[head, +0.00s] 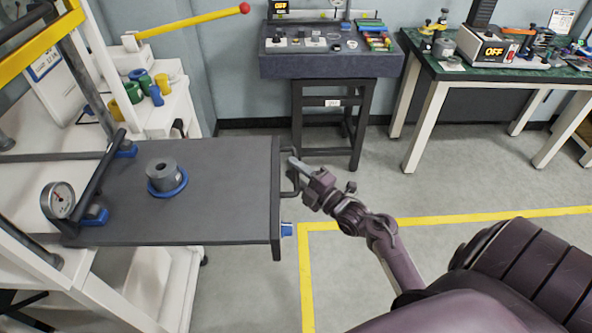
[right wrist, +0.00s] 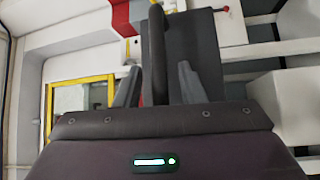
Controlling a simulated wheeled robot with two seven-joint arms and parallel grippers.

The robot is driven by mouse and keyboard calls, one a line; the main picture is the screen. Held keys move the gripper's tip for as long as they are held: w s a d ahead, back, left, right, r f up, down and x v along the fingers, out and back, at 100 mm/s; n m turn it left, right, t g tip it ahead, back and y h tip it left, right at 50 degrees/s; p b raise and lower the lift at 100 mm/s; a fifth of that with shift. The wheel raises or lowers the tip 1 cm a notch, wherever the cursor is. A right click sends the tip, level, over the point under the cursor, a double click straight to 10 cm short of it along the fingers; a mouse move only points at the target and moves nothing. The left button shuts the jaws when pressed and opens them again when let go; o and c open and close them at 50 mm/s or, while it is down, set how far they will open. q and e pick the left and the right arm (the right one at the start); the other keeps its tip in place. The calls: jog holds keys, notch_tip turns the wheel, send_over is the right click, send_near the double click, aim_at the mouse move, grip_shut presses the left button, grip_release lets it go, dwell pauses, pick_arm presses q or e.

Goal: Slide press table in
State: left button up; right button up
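The press table (head: 225,215) is a dark grey slab that sticks out to the right from the press frame (head: 75,25) in the head view. A grey metal cylinder (head: 162,174) in a blue ring (head: 168,190) sits on it. A dark handle (head: 291,192) is on the table's right edge. My right gripper (head: 297,167) is at this handle. In the right wrist view the upright handle bar (right wrist: 157,50) stands between the two fingers, which are apart with gaps visible on both sides. My left gripper is not in view.
A round gauge (head: 59,199) and a dark bar (head: 97,180) are at the table's left side. A yellow lever (head: 190,24) with a red knob is behind. A control console (head: 330,58) and a green bench (head: 470,72) stand at the back. The floor right of the table is clear.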

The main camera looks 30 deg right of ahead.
grip_shut()
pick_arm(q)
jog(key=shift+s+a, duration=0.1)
pick_arm(e)
jog(key=shift+a, duration=0.1)
